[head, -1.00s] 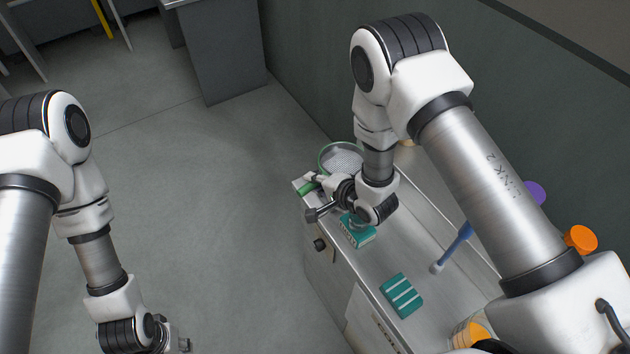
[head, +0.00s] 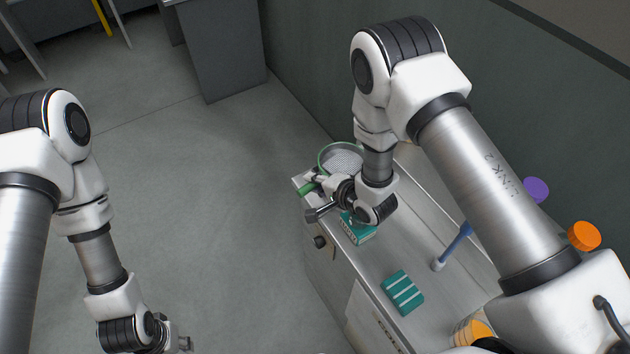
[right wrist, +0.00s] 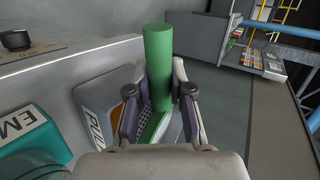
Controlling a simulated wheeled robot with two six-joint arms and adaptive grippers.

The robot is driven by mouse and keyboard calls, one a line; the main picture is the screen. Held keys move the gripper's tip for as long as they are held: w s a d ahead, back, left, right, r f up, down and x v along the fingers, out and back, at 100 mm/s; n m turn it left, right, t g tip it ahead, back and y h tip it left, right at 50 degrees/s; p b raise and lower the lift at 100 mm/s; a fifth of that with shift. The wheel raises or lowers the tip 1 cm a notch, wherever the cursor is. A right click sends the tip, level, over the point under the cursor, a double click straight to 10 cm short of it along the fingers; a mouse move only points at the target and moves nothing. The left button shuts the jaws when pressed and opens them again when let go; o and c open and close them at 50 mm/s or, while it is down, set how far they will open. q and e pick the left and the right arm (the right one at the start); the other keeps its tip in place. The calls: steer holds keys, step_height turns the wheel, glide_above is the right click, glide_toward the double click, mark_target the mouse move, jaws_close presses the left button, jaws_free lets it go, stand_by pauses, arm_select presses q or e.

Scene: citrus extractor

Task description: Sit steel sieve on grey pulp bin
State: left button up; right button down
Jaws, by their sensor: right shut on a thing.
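The steel sieve (head: 342,158) has a round green rim and a green handle, and shows at the far end of the steel counter, partly behind my right arm. My right gripper (head: 319,184) is shut on its handle; in the right wrist view the green handle (right wrist: 158,60) stands between the fingers (right wrist: 159,98), with some mesh below. A grey bin (right wrist: 94,97) with a label reading "PUL" and an orange patch is left of the fingers there. In the head view my right gripper hides it. I cannot tell whether sieve and bin touch. My left gripper (head: 180,343) hangs over the floor.
A teal labelled box (head: 358,232) stands just nearer than my right gripper. A teal striped block (head: 403,293), a blue-handled tool (head: 455,244) and an orange-lidded jar (head: 468,332) are nearer on the counter (head: 375,268). A dark wall runs behind it.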

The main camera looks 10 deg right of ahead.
steer(key=shift+f+b, duration=0.45)
steer(key=shift+f, duration=0.4)
steer(key=c, duration=1)
jaws_free()
steer(key=shift+o, duration=0.2)
steer(key=shift+s, duration=0.1)
steer(key=v, duration=1.1)
steer(key=shift+s+r, duration=0.25)
steer(key=shift+r, duration=0.05)
steer(key=shift+d, duration=0.2)
